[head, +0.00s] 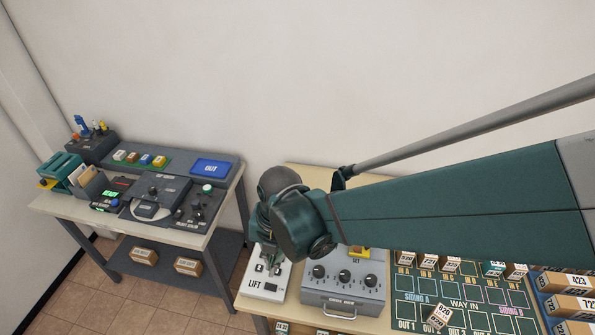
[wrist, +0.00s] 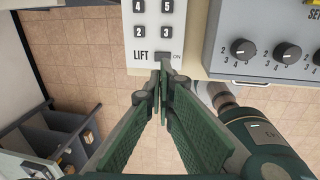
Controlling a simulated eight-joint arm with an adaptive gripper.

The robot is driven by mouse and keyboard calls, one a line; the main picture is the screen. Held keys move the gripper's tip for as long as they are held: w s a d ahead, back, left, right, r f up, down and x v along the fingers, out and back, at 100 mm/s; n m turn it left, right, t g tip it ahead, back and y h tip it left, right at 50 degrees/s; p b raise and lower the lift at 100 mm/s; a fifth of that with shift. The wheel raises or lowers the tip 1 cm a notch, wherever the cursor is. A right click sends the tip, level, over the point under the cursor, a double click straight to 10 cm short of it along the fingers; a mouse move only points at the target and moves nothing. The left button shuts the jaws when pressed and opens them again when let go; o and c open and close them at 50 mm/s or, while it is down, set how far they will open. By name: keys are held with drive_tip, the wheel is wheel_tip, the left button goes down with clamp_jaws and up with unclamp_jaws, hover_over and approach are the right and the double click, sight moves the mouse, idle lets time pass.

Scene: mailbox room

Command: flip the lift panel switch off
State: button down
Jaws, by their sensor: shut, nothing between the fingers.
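The lift panel is a pale box with numbered dark buttons and the word LIFT, at the table's front left edge in the head view (head: 262,283). It also shows at the top of the wrist view (wrist: 160,14).
A grey box with several dark knobs (head: 343,290) stands right of the panel, close to my wrist. A green board (head: 410,284) with labelled blocks lies further right. Another table (head: 180,237) with devices stands at left. Tiled floor (wrist: 105,45) is open below the panel.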

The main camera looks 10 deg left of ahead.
sight(268, 287)
drive_tip(key=shift+a+f+b, duration=0.2)
drive_tip(key=shift+a+f, duration=0.05)
drive_tip(key=shift+f, duration=1.7)
drive_tip(key=shift+a+f+b, duration=0.2)
drive_tip(key=shift+f, duration=1.8)
drive_tip(key=shift+a+f+b, duration=0.2)
drive_tip(key=shift+a+f, duration=0.05)
drive_tip(key=shift+f, duration=1.7)
drive_tip(key=shift+f, duration=0.1)
drive_tip(key=shift+a+f+h+b, duration=0.2)
drive_tip(key=shift+f+h+b, duration=0.3)
drive_tip(key=shift+b, duration=0.3)
drive_tip(key=shift+s+a+b, duration=0.1)
drive_tip(key=shift+b, duration=0.5)
drive_tip(key=shift+a, duration=0.1)
drive_tip(key=shift+s, duration=0.1)
